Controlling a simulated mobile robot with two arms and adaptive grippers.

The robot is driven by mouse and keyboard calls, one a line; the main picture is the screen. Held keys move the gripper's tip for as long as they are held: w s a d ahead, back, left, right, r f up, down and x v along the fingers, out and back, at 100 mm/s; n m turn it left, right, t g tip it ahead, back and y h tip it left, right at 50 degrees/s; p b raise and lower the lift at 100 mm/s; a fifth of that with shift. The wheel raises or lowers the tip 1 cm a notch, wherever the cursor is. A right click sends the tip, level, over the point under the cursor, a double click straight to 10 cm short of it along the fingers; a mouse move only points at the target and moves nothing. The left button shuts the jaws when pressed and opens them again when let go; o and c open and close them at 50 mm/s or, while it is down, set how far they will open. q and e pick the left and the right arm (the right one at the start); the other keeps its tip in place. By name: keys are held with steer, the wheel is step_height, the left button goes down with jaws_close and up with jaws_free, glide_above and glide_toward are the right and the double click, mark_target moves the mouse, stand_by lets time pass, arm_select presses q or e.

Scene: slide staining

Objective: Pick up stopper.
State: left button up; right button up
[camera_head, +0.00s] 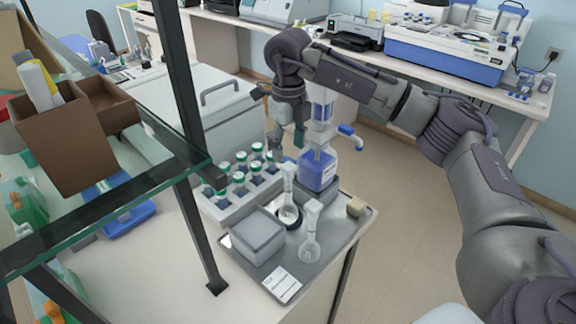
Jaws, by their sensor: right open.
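I cannot single out the stopper with certainty. A small beige block (356,207) lies at the right corner of the grey tray (262,272) and may be it. Two clear flasks stand on the tray: one (289,212) at the back, and one (310,246) nearer the front. My right gripper (286,142) points down above and behind the back flask, beside the blue bottle with a dispenser (319,170). It is open, with no object seen between its fingers. My left gripper is out of view.
A rack of green-capped bottles (238,200) stands left of the flasks, and a grey lidded box (258,236) sits on the tray. A black-framed glass shelf (110,205) with a brown holder (70,140) rises at left. Bench machines (445,50) stand at the back.

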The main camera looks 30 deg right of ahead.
mark_target(287, 165)
step_height(287, 165, down, 4)
steer(key=shift+w+a+f+p, duration=0.1)
steer(key=shift+w+f+p, duration=0.1)
steer(key=shift+p, duration=0.9)
steer(key=shift+f, duration=0.25)
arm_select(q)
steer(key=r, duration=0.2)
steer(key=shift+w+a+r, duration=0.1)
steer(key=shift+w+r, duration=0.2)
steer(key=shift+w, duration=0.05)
arm_select(e)
steer(key=c, duration=0.9)
